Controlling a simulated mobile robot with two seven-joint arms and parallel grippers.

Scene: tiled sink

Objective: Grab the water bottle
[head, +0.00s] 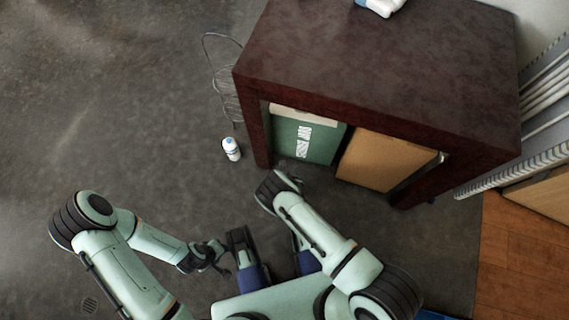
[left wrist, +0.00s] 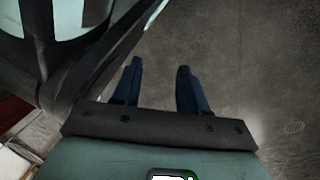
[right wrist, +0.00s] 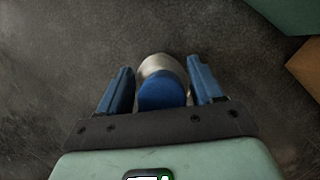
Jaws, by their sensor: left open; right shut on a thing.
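In the right wrist view, a water bottle with a blue cap (right wrist: 162,93) and a pale body lies between the fingers of my right gripper (right wrist: 166,82), which is shut on it. The cap faces the camera. My right gripper is not clearly visible in the head view. My left gripper (left wrist: 158,82) is open and empty above the floor.
A dark red table (head: 370,60) stands at the right, with a green box (head: 305,140) and a brown box (head: 385,160) under it. A thin wire object (head: 222,85) is beside the table. The grey floor (head: 110,90) at the left is clear.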

